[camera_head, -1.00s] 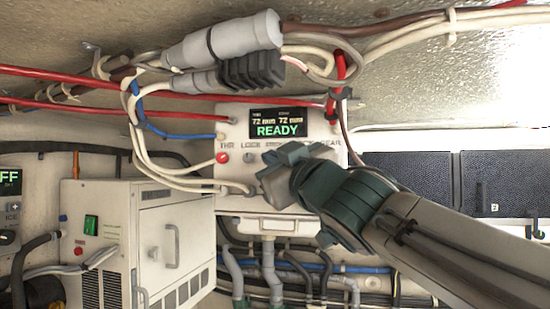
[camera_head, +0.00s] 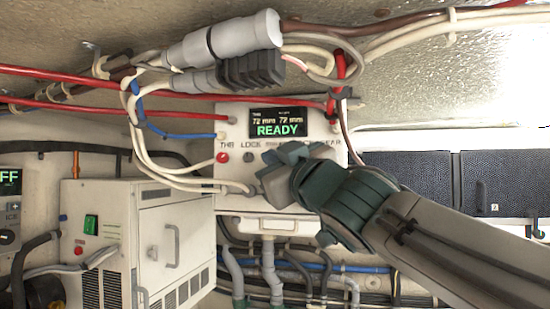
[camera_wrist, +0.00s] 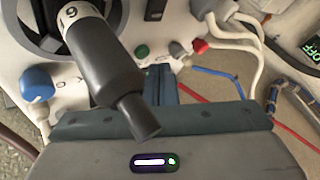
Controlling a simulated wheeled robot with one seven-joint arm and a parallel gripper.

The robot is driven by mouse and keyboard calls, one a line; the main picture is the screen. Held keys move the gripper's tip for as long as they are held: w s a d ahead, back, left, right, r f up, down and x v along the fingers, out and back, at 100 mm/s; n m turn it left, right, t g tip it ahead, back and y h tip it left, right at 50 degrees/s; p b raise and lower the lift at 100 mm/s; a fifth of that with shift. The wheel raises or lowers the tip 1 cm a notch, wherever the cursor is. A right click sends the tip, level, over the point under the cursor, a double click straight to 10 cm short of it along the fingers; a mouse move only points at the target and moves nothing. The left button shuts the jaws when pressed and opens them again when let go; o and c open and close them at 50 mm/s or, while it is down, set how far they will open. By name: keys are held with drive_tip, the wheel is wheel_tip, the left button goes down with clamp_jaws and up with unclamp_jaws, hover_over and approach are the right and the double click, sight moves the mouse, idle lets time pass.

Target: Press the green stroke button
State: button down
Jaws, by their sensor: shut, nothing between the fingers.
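The green stroke button (camera_wrist: 141,51) shows in the wrist view on a white control panel (camera_head: 235,128). The panel's display (camera_head: 278,122) reads READY, with two values that look like 72 mm.
A grey button (camera_wrist: 177,49) and a red button (camera_wrist: 200,46) sit right of the green one. A dark grey handle (camera_wrist: 105,65) juts out on the left, near my gripper. A blue knob (camera_wrist: 36,83) is further left. Cables and red lines cross above the panel.

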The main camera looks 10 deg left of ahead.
drive_tip(key=shift+w, duration=0.1)
idle(0.5)
drive_tip(key=shift+w+p, duration=0.35)
drive_tip(key=shift+w+d+p, duration=0.1)
drive_tip(key=shift+w+p, duration=0.25)
idle(0.6)
drive_tip(key=shift+s, duration=0.1)
drive_tip(key=shift+s+b, duration=0.4)
drive_tip(key=shift+s, duration=0.3)
drive_tip(key=s, duration=0.1)
drive_tip(key=s+b, duration=0.1)
drive_tip(key=s, duration=0.1)
drive_tip(key=s+b, duration=0.1)
drive_tip(key=s, duration=0.1)
drive_tip(key=shift+a, duration=0.25)
drive_tip(key=shift+a, duration=0.1)
idle(0.8)
